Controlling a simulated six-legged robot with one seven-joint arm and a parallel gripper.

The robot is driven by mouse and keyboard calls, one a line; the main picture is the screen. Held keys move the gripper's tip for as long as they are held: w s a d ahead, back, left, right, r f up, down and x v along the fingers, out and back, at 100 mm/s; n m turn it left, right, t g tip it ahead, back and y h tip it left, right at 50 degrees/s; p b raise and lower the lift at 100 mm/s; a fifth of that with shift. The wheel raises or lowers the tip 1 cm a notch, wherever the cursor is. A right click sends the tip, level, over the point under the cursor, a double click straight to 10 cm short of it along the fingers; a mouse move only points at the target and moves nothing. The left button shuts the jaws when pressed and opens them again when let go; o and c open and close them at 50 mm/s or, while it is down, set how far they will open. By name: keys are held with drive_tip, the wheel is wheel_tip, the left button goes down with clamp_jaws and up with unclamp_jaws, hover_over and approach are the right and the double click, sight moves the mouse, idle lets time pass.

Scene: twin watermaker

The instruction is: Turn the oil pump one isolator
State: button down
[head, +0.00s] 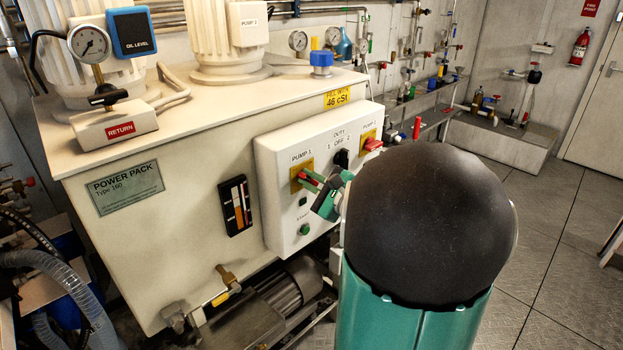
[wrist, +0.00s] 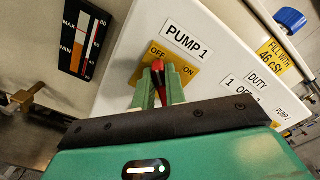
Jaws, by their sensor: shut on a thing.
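The pump 1 isolator has a red handle (wrist: 171,84) on a yellow plate (wrist: 182,65) marked OFF on the left and ON on the right. It is at the left of the white control box (head: 270,150), under the PUMP 1 label (wrist: 187,38). My gripper (wrist: 158,92) is shut on the red handle, one finger on each side.
The duty switch (head: 341,158) and the pump 2 isolator (head: 372,144) are to the right on the same box. A green start button (head: 304,229) is below. The power pack tank (head: 190,150) stands behind. Open floor (head: 560,270) lies at the right.

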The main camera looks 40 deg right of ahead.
drive_tip(key=n, duration=0.3)
drive_tip(key=f+n, duration=0.1)
drive_tip(key=n, duration=0.4)
drive_tip(key=shift+a+f+n, duration=0.15)
drive_tip(key=shift+a+n, duration=0.15)
drive_tip(key=shift+n, duration=0.1)
drive_tip(key=c, duration=1.4)
unclamp_jaws()
drive_tip(key=shift+c, duration=0.2)
drive_tip(key=shift+s, duration=0.1)
drive_tip(key=s, duration=1.3)
drive_tip(key=shift+s+d, duration=0.2)
drive_tip(key=shift+s, duration=0.15)
